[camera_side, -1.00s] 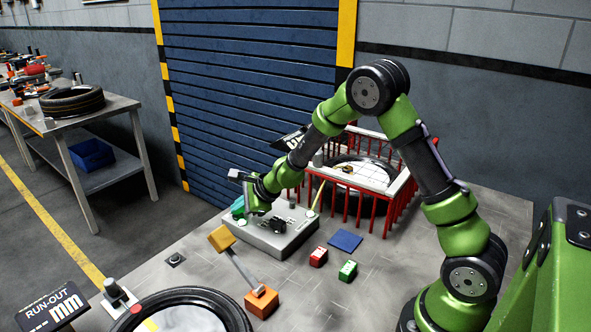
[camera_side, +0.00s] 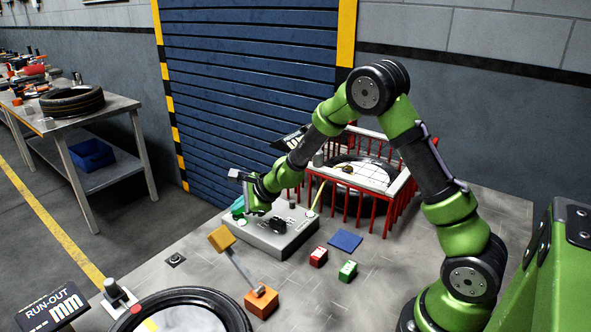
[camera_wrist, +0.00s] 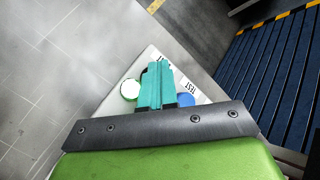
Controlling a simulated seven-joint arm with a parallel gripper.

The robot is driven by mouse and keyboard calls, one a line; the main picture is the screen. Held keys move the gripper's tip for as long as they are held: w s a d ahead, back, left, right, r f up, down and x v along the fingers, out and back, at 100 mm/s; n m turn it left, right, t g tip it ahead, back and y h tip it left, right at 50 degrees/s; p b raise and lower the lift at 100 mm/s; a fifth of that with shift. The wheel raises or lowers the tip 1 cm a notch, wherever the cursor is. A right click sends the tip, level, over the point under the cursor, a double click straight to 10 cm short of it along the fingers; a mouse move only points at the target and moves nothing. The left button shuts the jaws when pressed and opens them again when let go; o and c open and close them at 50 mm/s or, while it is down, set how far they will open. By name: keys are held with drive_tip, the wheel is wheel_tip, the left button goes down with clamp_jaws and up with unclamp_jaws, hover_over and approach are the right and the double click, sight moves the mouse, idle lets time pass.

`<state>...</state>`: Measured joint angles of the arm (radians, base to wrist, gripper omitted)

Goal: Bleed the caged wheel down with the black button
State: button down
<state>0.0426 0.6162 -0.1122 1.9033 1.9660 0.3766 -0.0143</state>
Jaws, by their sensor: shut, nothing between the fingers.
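In the wrist view, the fingers (camera_wrist: 155,70) lie between a pale green-rimmed button (camera_wrist: 130,89) and a blue button (camera_wrist: 185,99), partly covering the box top. I cannot tell whether the fingertips touch the box.
Another tyre (camera_side: 205,297) lies at the front. Bare table shows around the blocks.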

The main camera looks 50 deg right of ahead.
sight(241, 217)
idle(0.7)
drive_tip(key=shift+r, duration=1)
drive_tip(key=shift+r, duration=2.5)
